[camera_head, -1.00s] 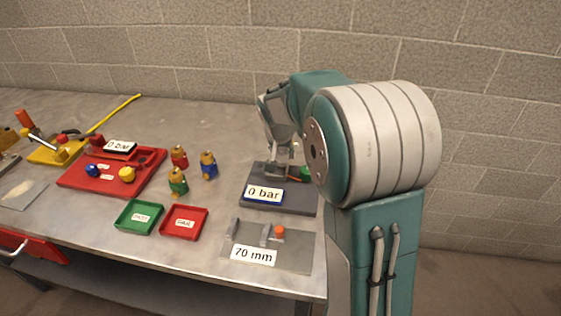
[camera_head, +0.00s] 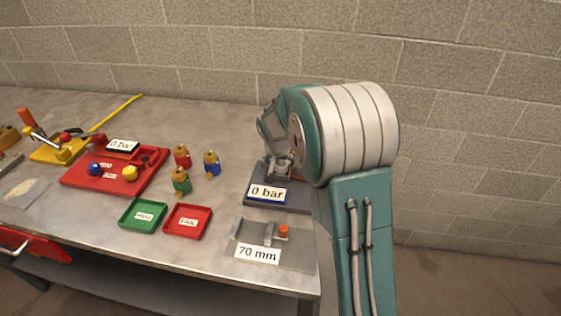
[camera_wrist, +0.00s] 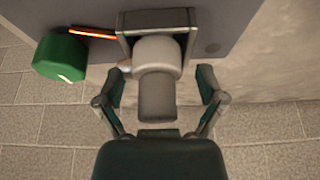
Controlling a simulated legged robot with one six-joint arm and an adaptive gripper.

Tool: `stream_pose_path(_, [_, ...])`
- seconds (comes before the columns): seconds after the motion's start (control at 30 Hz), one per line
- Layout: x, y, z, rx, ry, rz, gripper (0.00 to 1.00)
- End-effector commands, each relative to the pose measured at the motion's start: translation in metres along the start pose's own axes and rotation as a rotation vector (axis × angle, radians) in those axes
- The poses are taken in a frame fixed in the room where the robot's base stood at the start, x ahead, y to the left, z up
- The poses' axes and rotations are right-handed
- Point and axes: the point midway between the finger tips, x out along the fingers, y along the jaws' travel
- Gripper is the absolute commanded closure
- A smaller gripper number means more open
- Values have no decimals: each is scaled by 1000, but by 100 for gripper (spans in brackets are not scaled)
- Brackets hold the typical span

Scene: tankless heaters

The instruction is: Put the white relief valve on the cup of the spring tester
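In the wrist view a whitish-grey cylindrical valve (camera_wrist: 158,85), which looks like the white relief valve, stands between my fingers at a square grey holder (camera_wrist: 126,42). My gripper (camera_wrist: 160,85) is open, with one finger on each side and a visible gap to the valve. I cannot tell whether the valve is fully seated. In the head view my gripper (camera_head: 279,172) is low over the dark grey stand (camera_head: 300,198) with a "0 bar" display (camera_head: 268,193). I cannot tell for sure which fixture is the spring tester.
A green knob (camera_wrist: 60,56) and a glowing orange rod are beside the holder. A grey "70 mm" plate (camera_head: 295,262) lies in front. Green (camera_head: 143,215) and red (camera_head: 188,220) trays, several coloured valves (camera_head: 182,156) and a red fixture (camera_head: 75,180) are to the left.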

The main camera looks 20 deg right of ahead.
Motion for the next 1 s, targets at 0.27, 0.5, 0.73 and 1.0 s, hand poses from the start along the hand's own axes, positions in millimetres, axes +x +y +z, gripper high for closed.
stream_pose_path(0.27, [-2, 1, -1, 1, 1, -2, 10])
stream_pose_path(0.5, [-35, 0, -1, 2, 5, -4, 10])
stream_pose_path(0.73, [-84, 0, -2, 1, 5, -3, 10])
stream_pose_path(1.0, [-117, 0, -1, 1, 2, -1, 10])
